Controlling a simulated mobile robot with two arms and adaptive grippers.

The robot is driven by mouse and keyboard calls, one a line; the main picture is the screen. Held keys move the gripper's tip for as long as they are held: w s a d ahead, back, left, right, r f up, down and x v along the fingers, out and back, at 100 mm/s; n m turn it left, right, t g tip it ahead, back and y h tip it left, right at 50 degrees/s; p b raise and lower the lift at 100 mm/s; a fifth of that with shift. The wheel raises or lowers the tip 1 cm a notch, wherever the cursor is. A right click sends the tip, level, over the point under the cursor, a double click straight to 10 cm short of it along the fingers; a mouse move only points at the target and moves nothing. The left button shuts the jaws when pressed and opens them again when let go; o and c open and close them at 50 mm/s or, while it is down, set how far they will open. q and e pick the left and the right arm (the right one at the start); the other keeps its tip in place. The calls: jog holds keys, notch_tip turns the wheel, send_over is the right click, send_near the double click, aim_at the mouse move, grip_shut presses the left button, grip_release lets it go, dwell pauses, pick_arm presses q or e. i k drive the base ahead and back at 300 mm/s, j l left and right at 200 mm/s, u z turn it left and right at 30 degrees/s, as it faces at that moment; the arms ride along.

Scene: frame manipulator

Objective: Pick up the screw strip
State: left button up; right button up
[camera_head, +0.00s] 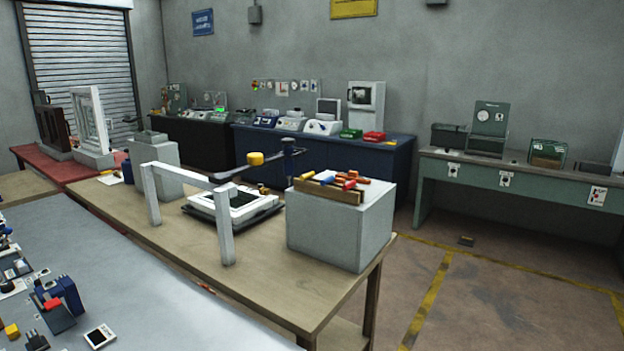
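I cannot clearly make out a screw strip. A wooden holder (328,194) with small red, orange, blue and yellow pieces (347,180) sits on top of a grey block (335,235). The block stands at the right end of the wooden workbench (190,245). The pieces are too small to identify, so I cannot tell if the strip is among them. Neither of my grippers is in view.
A white upright frame (188,178) stands on the bench, with a white, dark-edged device (236,205) behind it. A grey table (120,300) with scattered parts fills the lower left. A blue bench (330,150) and a green bench (520,183) stand behind. Floor is open at right.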

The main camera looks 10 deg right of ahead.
aim_at(352, 174)
jog(key=i+l+u, duration=0.3)
jog(key=u, duration=0.15)
jog(key=i+l+u, duration=0.2)
jog(key=l+u, duration=0.25)
jog(key=l, duration=0.15)
